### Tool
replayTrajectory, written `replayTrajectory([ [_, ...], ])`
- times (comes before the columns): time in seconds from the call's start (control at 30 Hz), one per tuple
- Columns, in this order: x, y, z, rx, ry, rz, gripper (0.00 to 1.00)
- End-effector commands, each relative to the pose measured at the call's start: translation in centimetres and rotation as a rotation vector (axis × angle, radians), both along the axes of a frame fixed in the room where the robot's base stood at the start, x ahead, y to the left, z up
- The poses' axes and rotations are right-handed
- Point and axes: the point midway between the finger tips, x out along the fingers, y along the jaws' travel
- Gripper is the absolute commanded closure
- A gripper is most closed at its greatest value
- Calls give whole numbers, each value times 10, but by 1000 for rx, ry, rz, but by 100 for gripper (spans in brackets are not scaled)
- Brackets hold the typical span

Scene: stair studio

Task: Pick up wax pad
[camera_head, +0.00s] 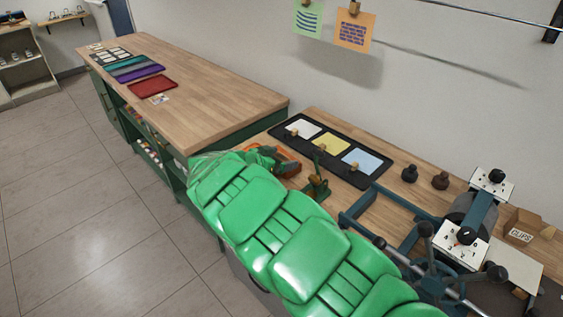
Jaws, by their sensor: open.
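I cannot tell for sure which thing is the wax pad. An orange-red tray-like thing (291,168) lies on the near bench, partly hidden by my green arm and dark green parts. These dark green parts seem to be my gripper (292,161), spread apart around the orange thing; my padded arm hides much of it. I see nothing held. Further right, a black board (345,172) carries a white pad (303,128), a yellow pad (331,144) and a blue pad (367,160), each with a small wooden piece at its near edge.
A blue-framed press (365,207) with dark handles stands at the right, by a cardboard clips box (522,228). A long wooden bench (200,80) at left holds a red tray (152,86) and has a wide clear top.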

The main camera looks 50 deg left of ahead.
Motion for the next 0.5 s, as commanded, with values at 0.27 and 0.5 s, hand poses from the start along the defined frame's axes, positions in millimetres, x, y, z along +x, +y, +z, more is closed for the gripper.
replayTrajectory([
  [0.27, 16, 0, -6, 1, 0, 1, 6],
  [0.5, 16, 0, -6, 0, 0, 1, 16],
])
